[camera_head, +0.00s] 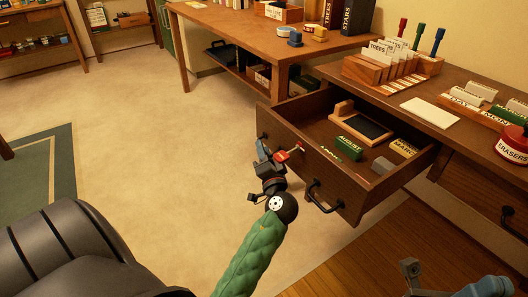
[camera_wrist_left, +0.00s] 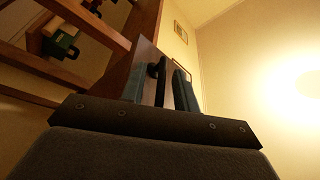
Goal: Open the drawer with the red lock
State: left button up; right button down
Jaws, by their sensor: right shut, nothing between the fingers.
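The desk drawer with the red lock (camera_head: 283,156) on its front is pulled well out; its front panel (camera_head: 345,185) stands clear of the desk. The lock sits between two dark handles, with a small stem sticking out beside it. My left gripper (camera_head: 263,150) is at the far handle, left of the lock. In the left wrist view its two bluish fingers stand on either side of the black handle (camera_wrist_left: 160,82), with a gap visible on both sides. My right gripper (camera_head: 410,268) is shut and empty at the bottom right, away from the drawer.
The drawer holds a wooden-framed dark slate (camera_head: 362,125), a green block (camera_head: 342,149) and other labelled blocks. The carpet left of the drawer is clear.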

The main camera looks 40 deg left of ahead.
pick_arm(q)
jog(key=v, duration=0.7)
jog(key=shift+s+d, duration=0.25)
jog(key=shift+d, duration=0.05)
jog(key=shift+f, duration=0.1)
dwell(0.3)
